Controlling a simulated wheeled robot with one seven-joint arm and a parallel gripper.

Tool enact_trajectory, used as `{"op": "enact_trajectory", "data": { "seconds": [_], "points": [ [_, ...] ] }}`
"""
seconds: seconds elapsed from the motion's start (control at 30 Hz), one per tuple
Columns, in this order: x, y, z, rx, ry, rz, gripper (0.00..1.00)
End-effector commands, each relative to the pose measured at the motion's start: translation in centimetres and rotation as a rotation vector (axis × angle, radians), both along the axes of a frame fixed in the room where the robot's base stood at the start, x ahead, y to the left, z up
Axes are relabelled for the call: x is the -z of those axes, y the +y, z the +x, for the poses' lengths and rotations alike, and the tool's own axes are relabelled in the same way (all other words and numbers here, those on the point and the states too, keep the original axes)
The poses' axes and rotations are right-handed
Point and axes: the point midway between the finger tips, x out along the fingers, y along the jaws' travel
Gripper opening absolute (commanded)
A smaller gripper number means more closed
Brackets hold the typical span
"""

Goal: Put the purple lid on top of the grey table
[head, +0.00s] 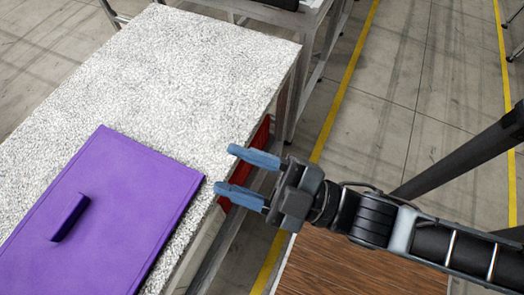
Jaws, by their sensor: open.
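The purple lid (120,220) is a flat rectangle with a raised bar handle (70,217) on its upper face. It lies flat on the speckled grey table (180,65) in the head view, at lower left, and runs out of the picture at the bottom left. My gripper (241,174) is open and empty, its two blue fingers pointing left. In the picture it is to the right of the lid, by the table's right edge. The fingers look apart from the lid; their height above the table is hard to tell.
A red object (258,140) shows below the table's right edge, partly hidden by my gripper. A brown wood-grained surface (345,268) is at the bottom right. Another metal-framed table (310,30) stands at the top. The table's far part is bare. Yellow lines (345,85) mark the concrete floor.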

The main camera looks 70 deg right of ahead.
Motion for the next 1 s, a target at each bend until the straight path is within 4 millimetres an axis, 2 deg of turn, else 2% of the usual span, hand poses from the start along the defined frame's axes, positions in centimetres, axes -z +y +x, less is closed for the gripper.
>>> {"op": "enact_trajectory", "data": {
  "seconds": [0.03,0.2,0.4,0.53,1.0],
  "points": [
    [0.3,-1.0,-1.9,0.014,0.085,0.089,0.51],
    [0.8,-3.9,-6.5,0.071,0.322,0.375,0.51],
    [0.9,-5.4,-9.7,0.120,0.482,0.570,0.51],
    [0.9,-5.6,-10.2,0.131,0.513,0.609,0.51],
    [0.9,-5.6,-10.2,0.131,0.512,0.609,0.51]
  ]
}}
